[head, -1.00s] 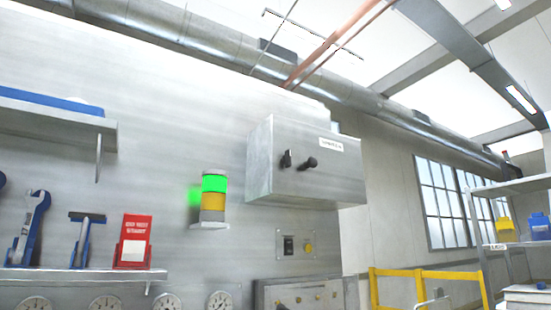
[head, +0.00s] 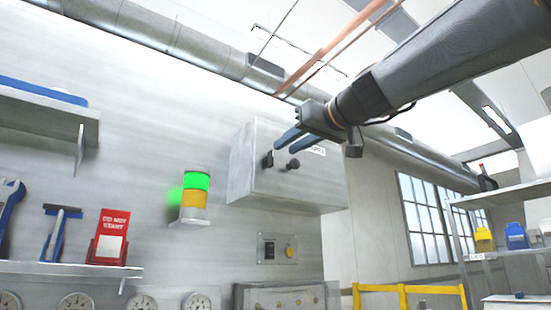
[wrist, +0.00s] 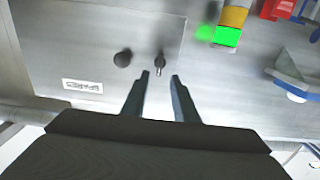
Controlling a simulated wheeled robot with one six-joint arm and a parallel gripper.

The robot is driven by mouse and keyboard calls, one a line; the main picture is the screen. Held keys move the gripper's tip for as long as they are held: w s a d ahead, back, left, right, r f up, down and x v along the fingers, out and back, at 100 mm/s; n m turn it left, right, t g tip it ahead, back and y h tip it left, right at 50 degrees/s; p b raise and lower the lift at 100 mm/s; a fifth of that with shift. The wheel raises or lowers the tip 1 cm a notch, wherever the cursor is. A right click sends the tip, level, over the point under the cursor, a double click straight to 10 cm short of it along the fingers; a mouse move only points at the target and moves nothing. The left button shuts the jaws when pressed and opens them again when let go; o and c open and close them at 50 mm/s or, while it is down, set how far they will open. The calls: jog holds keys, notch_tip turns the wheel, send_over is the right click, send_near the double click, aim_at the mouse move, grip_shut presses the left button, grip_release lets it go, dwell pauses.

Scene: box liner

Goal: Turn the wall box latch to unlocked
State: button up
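The grey metal wall box (head: 285,182) hangs on the wall at the centre of the head view, its label partly hidden by my arm. Its dark latch (head: 268,160) is on the left of the front face, beside a round black knob (head: 293,164). In the wrist view the latch (wrist: 160,62) lies just beyond the fingertips, roughly between their lines, with the knob (wrist: 122,59) to its left. My gripper (head: 278,145) reaches in from the upper right, fingers apart and empty. It also shows in the wrist view (wrist: 160,76). I see no contact with the latch.
A signal light (head: 195,193) glows green left of the box. A shelf (head: 70,269) holds tools and a red sign (head: 109,237). A switch plate (head: 278,248) and another panel (head: 285,296) sit below the box. Yellow railing (head: 410,291) and racking stand right.

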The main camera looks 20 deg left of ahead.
aim_at(273, 156)
jog(key=p+x, duration=0.2)
jog(key=x, duration=0.5)
jog(key=shift+w+f+p, duration=0.1)
jog(key=shift+w+p, duration=0.05)
jog(key=shift+p, duration=0.15)
grip_shut()
